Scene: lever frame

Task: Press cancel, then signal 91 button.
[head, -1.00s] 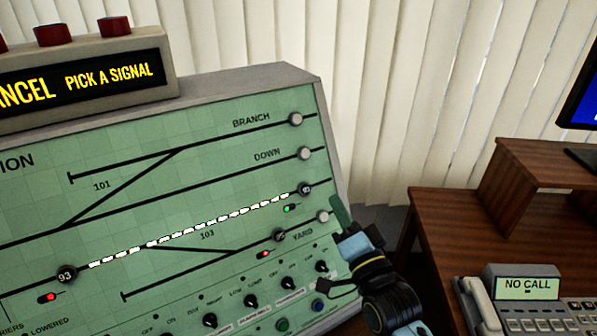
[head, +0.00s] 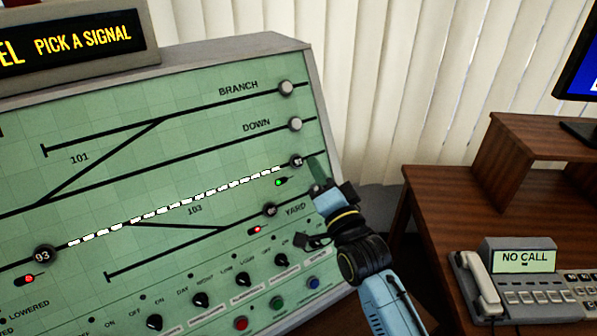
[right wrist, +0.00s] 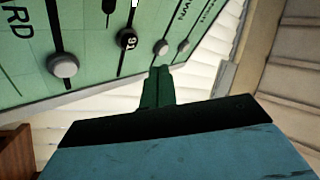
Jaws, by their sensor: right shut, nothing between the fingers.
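The signal 91 button (head: 296,161) is a dark round knob at the right end of the white-lit track line on the green panel (head: 120,180). It also shows in the right wrist view (right wrist: 127,40). The cancel display (head: 85,38) reads "PICK A SIGNAL", with the end of another word at its left; the cancel button itself is not in view. My right gripper (head: 313,166) is shut and empty, its green fingertips close beside the 91 button at the panel's right edge. Contact cannot be told. In the right wrist view the fingers (right wrist: 160,85) point toward the panel. My left gripper is not in view.
Pale round buttons for BRANCH (head: 286,88) and DOWN (head: 295,124) sit above. A row of switches lines the panel's lower part. A telephone (head: 510,280) stands on the wooden desk at right.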

